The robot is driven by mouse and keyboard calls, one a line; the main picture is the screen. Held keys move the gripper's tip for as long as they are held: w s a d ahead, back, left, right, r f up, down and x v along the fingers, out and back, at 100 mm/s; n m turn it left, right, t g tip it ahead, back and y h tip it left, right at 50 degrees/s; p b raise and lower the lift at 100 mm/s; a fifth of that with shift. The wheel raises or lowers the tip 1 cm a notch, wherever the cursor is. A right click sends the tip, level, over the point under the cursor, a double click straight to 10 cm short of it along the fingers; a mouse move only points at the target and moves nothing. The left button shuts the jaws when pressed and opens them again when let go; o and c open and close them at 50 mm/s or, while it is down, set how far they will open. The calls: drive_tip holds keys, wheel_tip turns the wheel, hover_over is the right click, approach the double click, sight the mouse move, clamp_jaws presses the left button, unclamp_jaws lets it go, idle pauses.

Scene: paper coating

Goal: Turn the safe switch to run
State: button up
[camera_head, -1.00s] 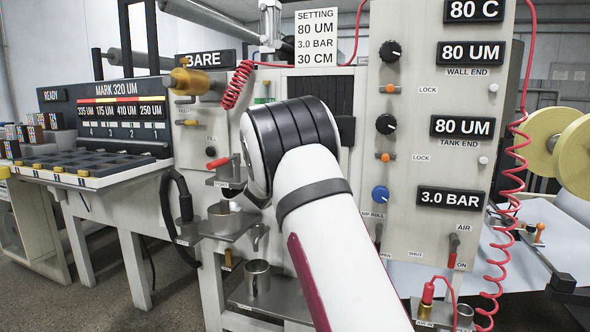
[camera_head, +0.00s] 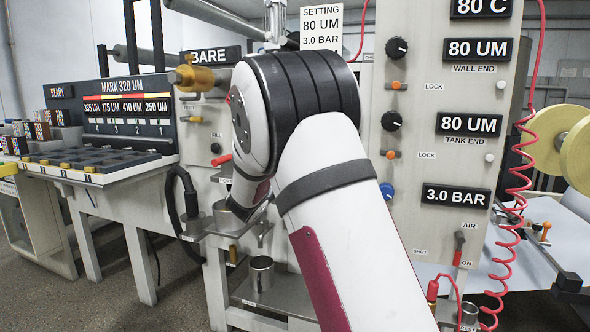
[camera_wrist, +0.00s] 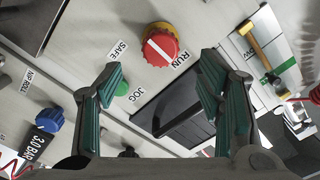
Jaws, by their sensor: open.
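The safe switch (camera_wrist: 160,46), a red knob on a yellow base with a white bar on its face, shows in the wrist view at top centre. The labels SAFE, RUN and JOG stand around it; I cannot tell for sure which one the bar marks. My gripper (camera_wrist: 160,73) is open, with its teal-padded fingers apart and empty. The knob lies beyond the fingertips, in line with the gap between them, and appears untouched. In the head view my arm hides the switch and the gripper.
A green button (camera_wrist: 121,89) sits near the switch, and a blue nip roll knob (camera_wrist: 50,119) is at left in the wrist view. The head view shows black knobs (camera_head: 397,48) on the right panel, a red coiled hose (camera_head: 520,150), and a metal cup (camera_head: 261,272) on the lower shelf.

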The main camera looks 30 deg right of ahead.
drive_tip(key=shift+v, duration=1.25)
